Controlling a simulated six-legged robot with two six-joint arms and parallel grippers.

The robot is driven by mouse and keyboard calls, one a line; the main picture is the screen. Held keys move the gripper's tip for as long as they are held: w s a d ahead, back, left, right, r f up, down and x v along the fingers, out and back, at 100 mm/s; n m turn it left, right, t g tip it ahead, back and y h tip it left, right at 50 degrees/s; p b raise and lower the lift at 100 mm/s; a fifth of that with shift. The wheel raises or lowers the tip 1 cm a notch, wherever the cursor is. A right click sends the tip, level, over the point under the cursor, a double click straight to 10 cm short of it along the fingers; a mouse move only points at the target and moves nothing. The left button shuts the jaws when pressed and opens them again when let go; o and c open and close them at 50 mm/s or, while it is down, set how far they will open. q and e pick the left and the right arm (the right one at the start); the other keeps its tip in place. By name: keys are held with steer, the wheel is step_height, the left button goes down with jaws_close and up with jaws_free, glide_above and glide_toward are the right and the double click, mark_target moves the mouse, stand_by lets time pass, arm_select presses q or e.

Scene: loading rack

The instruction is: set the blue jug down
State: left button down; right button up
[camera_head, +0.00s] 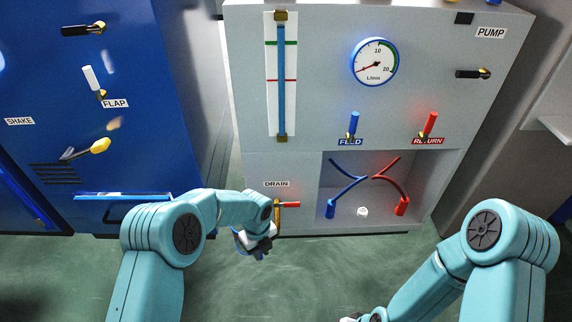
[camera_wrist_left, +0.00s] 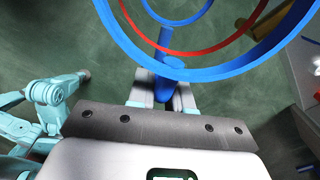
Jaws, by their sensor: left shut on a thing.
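The blue jug (camera_wrist_left: 225,69) fills the top of the left wrist view, seen through its open mouth, with a red ring inside. Its blue handle (camera_wrist_left: 164,88) stands between the two fingers of my left gripper (camera_wrist_left: 163,100), which is shut on it. In the head view my left gripper (camera_head: 260,246) is over the green floor, just in front of the cabinet's drain corner, and mostly hides the jug. The jug's underside and what is beneath it are hidden. My right arm comes in at the lower right; its gripper is almost wholly cut off by the bottom edge.
The grey pump cabinet (camera_head: 330,110) stands ahead, with a red-handled drain valve (camera_head: 287,204) close to my left gripper. Its open recess (camera_head: 345,212) holds blue and red hoses and a small white object (camera_head: 362,211). A blue cabinet (camera_head: 150,110) stands left. Green floor (camera_head: 325,270) between my arms is clear.

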arm_select(q)
steer(key=w+a+r+n, duration=0.2)
steer(key=a+r+n, duration=0.45)
steer(key=r, duration=0.35)
steer(key=w+a+r+n, duration=0.1)
steer(key=a+r+n, duration=0.5)
steer(key=r, duration=0.4)
steer(key=s+r+n, duration=0.7)
steer(key=s+n, duration=0.3)
steer(key=n, duration=0.7)
step_height(320, 180, up, 28)
steer(key=s+p, duration=0.1)
steer(key=p, duration=3.6)
steer(key=shift+s+d+r+m, duration=0.15)
steer(key=shift+d+m, duration=0.15)
steer(key=shift+m, duration=0.05)
arm_select(e)
steer(key=s+a+r, duration=0.1)
steer(key=s+r, duration=0.1)
steer(key=r, duration=1.6)
steer(key=s+r+g, duration=0.1)
steer(key=r, duration=1.7)
steer(key=shift+s+a+r+n, duration=0.3)
steer(key=shift+s+a, duration=0.05)
steer(key=shift+s, duration=0.05)
